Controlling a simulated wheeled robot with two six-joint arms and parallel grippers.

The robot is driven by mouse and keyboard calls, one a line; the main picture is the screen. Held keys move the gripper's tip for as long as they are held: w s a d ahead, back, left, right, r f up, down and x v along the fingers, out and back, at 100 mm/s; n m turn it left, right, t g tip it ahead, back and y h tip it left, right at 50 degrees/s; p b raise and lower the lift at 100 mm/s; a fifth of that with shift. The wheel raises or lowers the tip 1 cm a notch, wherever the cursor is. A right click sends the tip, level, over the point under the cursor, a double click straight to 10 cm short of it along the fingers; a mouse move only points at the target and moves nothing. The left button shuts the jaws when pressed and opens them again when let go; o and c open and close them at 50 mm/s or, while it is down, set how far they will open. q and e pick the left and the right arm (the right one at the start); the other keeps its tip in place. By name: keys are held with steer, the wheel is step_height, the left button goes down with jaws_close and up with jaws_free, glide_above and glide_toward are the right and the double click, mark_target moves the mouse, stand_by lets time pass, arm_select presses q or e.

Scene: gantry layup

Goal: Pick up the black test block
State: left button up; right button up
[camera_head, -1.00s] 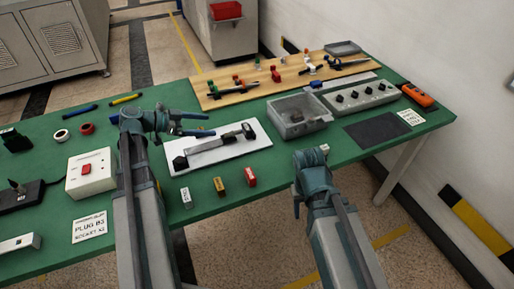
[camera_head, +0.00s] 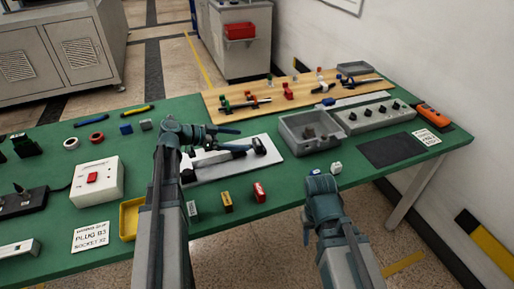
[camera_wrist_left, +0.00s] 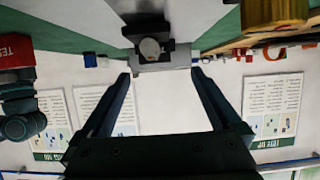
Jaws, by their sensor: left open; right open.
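A white plate (camera_head: 216,172) on the green table carries a grey bar fixture. A black block (camera_head: 262,145) sits at its right end and looks like the test block, though I cannot be sure. My left gripper (camera_head: 243,139) is open over the plate, its fingers pointing right towards this block. In the left wrist view the open fingers (camera_wrist_left: 160,75) point at a dark block (camera_wrist_left: 146,27) with a round grey part and a grey bar just beyond the tips. Nothing is held. The left arm hides part of the plate. My right gripper (camera_head: 322,182) is open near the front edge.
A grey bin (camera_head: 293,149) with small dark parts stands right of the plate. Small labelled blocks, yellow (camera_head: 227,202) and red (camera_head: 258,192), stand in front. A yellow tray (camera_head: 129,220) lies left of my left arm. A wooden board (camera_head: 215,106) with tools lies behind.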

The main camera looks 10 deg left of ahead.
mark_target(256, 142)
arm_select(q)
steer(key=b+x, duration=0.1)
steer(key=x, duration=0.1)
steer(key=b+x, duration=0.1)
steer(key=x, duration=0.2)
steer(key=shift+s+d+f, duration=0.1)
steer(key=shift+s+d, duration=0.15)
steer(key=shift+d, duration=0.05)
steer(key=c, duration=1.5)
